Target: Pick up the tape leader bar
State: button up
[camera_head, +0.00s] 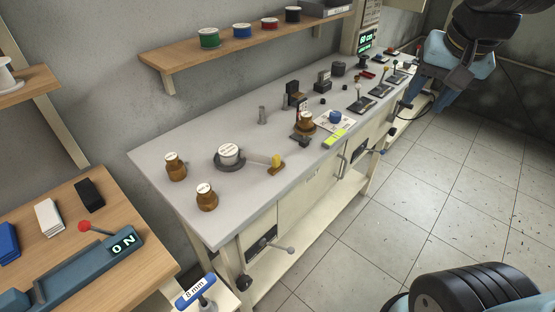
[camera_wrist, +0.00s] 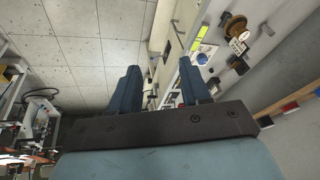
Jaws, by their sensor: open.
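A small yellow upright piece on a brown base (camera_head: 276,163) appears to be the tape leader bar. It stands on the grey bench top, right of a white-labelled reel (camera_head: 229,155) on a dark round base. A pale strip runs between the reel and this piece. My gripper (camera_wrist: 163,84) shows in the wrist view with its two blue fingers apart and nothing between them. I cannot make out the bar in the wrist view.
A grey cylinder (camera_head: 262,114), dark blocks and several lever units crowd the far half. A wooden shelf (camera_head: 180,58) with spools overhangs the back. Floor (camera_head: 400,210) is open.

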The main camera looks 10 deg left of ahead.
jog(key=w+a+f+m+g, duration=0.1)
jog(key=w+a+f, duration=0.1)
jog(key=w+a, duration=0.35)
jog(key=m+g+h, duration=0.1)
jog(key=m+h, duration=0.1)
jog(key=m, duration=0.1)
send_near(276, 156)
jog(key=f, duration=0.3)
jog(key=w+d+f, duration=0.1)
jog(key=f, duration=0.1)
jog(key=shift+w, duration=0.1)
jog(key=shift+w+f, duration=0.2)
jog(key=shift+f, duration=2.4)
grip_shut()
